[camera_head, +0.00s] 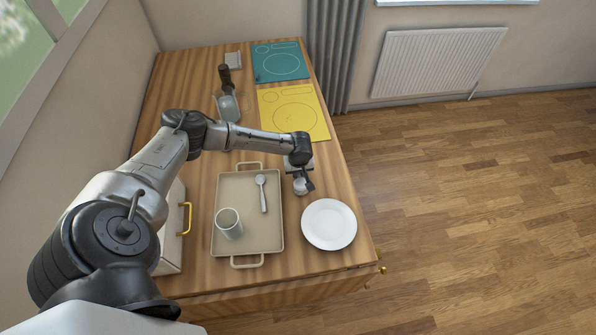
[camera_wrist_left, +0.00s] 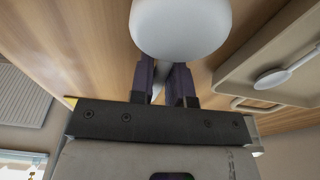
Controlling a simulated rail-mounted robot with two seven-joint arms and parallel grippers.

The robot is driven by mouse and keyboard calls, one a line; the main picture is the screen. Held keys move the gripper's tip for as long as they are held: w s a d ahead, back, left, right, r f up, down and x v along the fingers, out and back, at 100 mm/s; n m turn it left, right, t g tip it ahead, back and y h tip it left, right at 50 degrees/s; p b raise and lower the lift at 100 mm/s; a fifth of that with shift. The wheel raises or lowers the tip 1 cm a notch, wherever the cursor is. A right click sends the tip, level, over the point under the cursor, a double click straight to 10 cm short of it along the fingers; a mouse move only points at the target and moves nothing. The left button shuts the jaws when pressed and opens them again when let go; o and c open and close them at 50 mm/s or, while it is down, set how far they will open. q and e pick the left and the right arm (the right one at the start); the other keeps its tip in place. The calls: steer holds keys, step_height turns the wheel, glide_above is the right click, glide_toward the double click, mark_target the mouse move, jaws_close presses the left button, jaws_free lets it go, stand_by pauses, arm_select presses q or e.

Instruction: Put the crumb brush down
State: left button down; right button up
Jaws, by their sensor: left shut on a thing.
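My left gripper (camera_head: 304,183) is over the right side of the wooden table, between the tray and the white plate. It is shut on the crumb brush (camera_head: 300,187), of which only a small pale part shows in the head view. In the left wrist view the brush (camera_wrist_left: 180,26) is a smooth, rounded white body just beyond the dark fingers (camera_wrist_left: 164,78), with a thin pale strip between them. I cannot tell whether the brush touches the table. My right gripper is not in view.
A beige tray (camera_head: 272,235) holds a cup (camera_head: 229,224) and a spoon (camera_head: 263,194). The white plate (camera_head: 329,224) lies near the right edge. Yellow (camera_head: 294,111) and teal (camera_head: 280,61) mats lie farther back. A glass vessel (camera_head: 228,106) and a gold-handled white box (camera_head: 172,235) stand left.

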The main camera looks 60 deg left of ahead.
arm_select(q)
steer(key=c, duration=1.5)
jaws_free()
steer(key=shift+f, duration=0.1)
steer(key=shift+c, duration=0.2)
steer(key=o, duration=0.4)
steer(key=shift+o, duration=0.2)
step_height(320, 180, up, 12)
steer(key=d+p, duration=0.1)
steer(key=p, duration=0.1)
steer(key=shift+s+d+p, duration=0.3)
steer(key=shift+d+p, duration=0.05)
steer(key=shift+p, duration=0.05)
